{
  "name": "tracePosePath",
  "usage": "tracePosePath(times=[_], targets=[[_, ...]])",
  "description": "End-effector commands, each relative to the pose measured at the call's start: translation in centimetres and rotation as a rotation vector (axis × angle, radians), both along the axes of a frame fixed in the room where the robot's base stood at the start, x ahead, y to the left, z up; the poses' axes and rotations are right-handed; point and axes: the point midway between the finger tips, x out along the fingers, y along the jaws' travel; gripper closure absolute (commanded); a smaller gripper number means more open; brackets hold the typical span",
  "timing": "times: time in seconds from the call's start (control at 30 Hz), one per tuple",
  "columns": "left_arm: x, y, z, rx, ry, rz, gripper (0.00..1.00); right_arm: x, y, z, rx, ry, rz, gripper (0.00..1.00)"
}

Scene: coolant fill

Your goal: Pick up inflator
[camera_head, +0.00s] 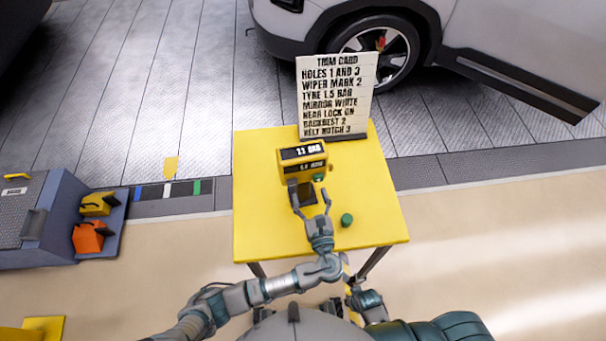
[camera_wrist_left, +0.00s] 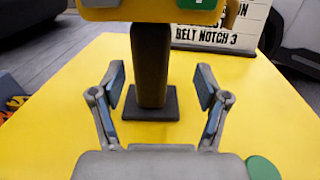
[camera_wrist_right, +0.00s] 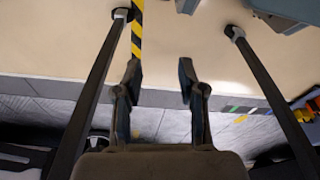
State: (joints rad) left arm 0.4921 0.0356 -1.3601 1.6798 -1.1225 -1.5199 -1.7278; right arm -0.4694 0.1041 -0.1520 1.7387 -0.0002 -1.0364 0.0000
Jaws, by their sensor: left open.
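The inflator (camera_head: 303,160) is a yellow box with two dark BAR readouts and a green button, standing on the yellow table. In the left wrist view its dark upright handle (camera_wrist_left: 151,65) rises from a flat dark foot (camera_wrist_left: 150,103); the box top is cut off. My left gripper (camera_head: 309,197) is open at the handle. In the left wrist view its fingers (camera_wrist_left: 160,82) flank the handle with a gap on each side; how deep the handle sits between them is unclear. My right gripper (camera_wrist_right: 159,74) is open and empty, low among the table legs.
A white trim card (camera_head: 337,95) stands at the back of the yellow table (camera_head: 262,225). A green round knob (camera_head: 347,219) sits right of my left gripper. A car (camera_head: 380,35) is behind. A blue-grey bench (camera_head: 60,215) with yellow and orange items is at left. The table's left side is clear.

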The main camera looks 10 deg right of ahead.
Motion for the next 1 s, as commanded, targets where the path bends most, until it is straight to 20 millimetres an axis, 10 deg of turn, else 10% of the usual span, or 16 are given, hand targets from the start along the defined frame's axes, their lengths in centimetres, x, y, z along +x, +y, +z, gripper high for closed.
tracePosePath(times=[0.73,1.0], targets=[[5.7,1.4,-0.1,-0.001,0.001,-0.001,0.25,0.7,0.1,2.2,0.001,-0.008,-0.003,0.60],[5.7,1.4,-0.1,0.000,0.002,-0.001,0.90,0.7,0.1,2.2,0.001,-0.006,-0.003,0.60]])
